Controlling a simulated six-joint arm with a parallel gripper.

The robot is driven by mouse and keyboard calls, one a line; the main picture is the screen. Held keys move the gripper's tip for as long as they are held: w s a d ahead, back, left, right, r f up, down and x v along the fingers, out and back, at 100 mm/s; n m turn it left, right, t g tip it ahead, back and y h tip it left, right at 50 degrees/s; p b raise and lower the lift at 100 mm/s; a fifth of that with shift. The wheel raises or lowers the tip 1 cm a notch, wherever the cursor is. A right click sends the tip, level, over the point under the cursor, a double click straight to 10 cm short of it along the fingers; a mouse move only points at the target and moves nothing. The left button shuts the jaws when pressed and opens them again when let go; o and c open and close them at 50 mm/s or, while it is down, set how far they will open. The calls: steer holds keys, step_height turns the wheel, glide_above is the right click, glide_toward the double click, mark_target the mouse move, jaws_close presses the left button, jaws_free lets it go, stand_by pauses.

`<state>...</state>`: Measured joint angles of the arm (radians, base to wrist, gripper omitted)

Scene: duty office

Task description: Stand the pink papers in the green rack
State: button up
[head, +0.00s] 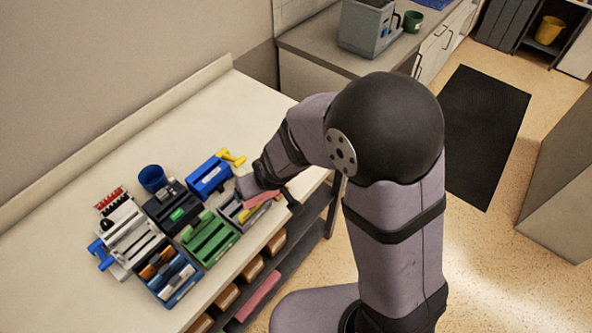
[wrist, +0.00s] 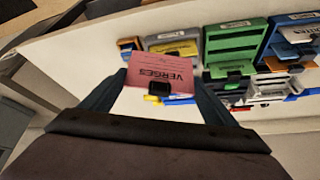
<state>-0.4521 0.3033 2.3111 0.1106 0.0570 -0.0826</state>
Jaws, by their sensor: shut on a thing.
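The pink papers (wrist: 145,73) are between the fingers of my gripper (wrist: 160,87) in the wrist view. They carry the word VERSES, upside down in this view, and a black clip at the lower edge. In the head view the pink papers (head: 262,197) show partly beneath my gripper (head: 255,188), over or beside the grey rack; their exact height is unclear.
The grey rack (head: 228,209) with yellow and other items is close to my gripper. A blue rack (head: 208,176), a black rack (head: 170,208), a white rack (head: 130,232) and a blue cup (head: 152,178) crowd around. The counter's far part (head: 235,110) is clear.

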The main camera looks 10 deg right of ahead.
steer(key=s+a+f+n+y, duration=0.1)
steer(key=s+a+n, duration=0.3)
steer(key=s+a, duration=0.4)
steer(key=a+y+p, duration=0.1)
steer(key=a, duration=0.4)
steer(key=shift+s+f, duration=0.35)
steer(key=shift+s, duration=0.05)
steer(key=shift+f+b, duration=0.2)
steer(key=shift+b, duration=0.1)
steer(key=shift+f+b, duration=3.75)
steer(key=shift+f, duration=0.2)
steer(key=o, duration=1.1)
steer(key=shift+r, duration=0.1)
